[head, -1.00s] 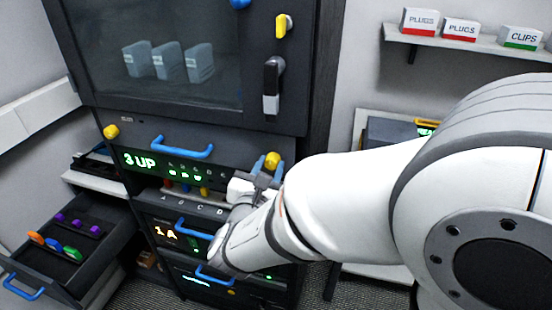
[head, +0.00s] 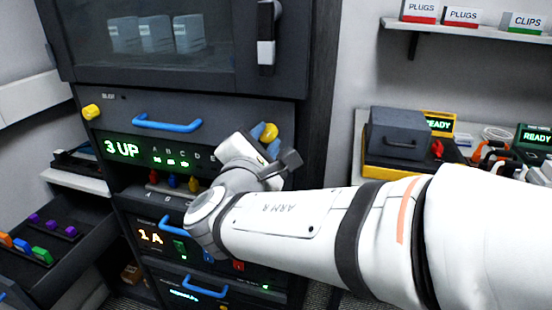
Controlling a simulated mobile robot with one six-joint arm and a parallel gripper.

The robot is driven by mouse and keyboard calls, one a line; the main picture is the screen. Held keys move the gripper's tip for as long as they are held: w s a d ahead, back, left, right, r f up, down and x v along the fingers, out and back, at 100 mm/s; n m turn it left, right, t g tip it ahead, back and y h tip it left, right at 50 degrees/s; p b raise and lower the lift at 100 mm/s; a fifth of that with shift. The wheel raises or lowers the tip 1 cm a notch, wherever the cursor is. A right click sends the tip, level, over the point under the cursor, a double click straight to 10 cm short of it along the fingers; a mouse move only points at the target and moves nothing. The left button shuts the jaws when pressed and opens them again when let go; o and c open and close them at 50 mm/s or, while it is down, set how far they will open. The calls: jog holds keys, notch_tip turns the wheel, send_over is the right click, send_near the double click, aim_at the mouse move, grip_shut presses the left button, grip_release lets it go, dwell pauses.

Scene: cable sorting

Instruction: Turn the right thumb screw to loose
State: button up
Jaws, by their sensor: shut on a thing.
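The right thumb screw (head: 272,150) is yellow and sits at the right end of the dark panel with the blue handle (head: 167,124) and the green "3 UP" display. My gripper (head: 267,138) has its blue fingertips around this screw and is shut on it. Part of the screw is hidden by the fingers and wrist. The left thumb screw (head: 92,112), also yellow, sticks out at the panel's left end, apart from my gripper. I cannot tell from the view how far the right screw is turned.
A glass-fronted cabinet door with a black-and-white latch (head: 266,45) is above. An open drawer (head: 85,262) juts out at left. A bench with a grey case (head: 398,130) stands at right.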

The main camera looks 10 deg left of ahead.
jog(key=m+b, duration=0.3)
jog(key=b, duration=0.3)
jog(key=f+m+b, duration=0.1)
jog(key=m+b, duration=0.2)
jog(key=b, duration=0.3)
jog(key=shift+m, duration=0.4)
jog(key=m+b, duration=0.2)
jog(key=b, duration=0.2)
jog(key=shift+r+m, duration=0.1)
jog(key=shift+m, duration=0.3)
jog(key=shift+r+m+b, duration=0.15)
jog(key=shift+m+b, duration=0.45)
jog(key=shift+b, duration=0.3)
jog(key=shift+r, duration=0.15)
jog(key=o, duration=1)
jog(key=shift+c, duration=0.2)
jog(key=s+p, duration=0.1)
jog(key=s, duration=0.6)
jog(key=shift+s+a+f, duration=0.2)
jog(key=shift+s+a, duration=0.15)
jog(key=shift+s, duration=0.05)
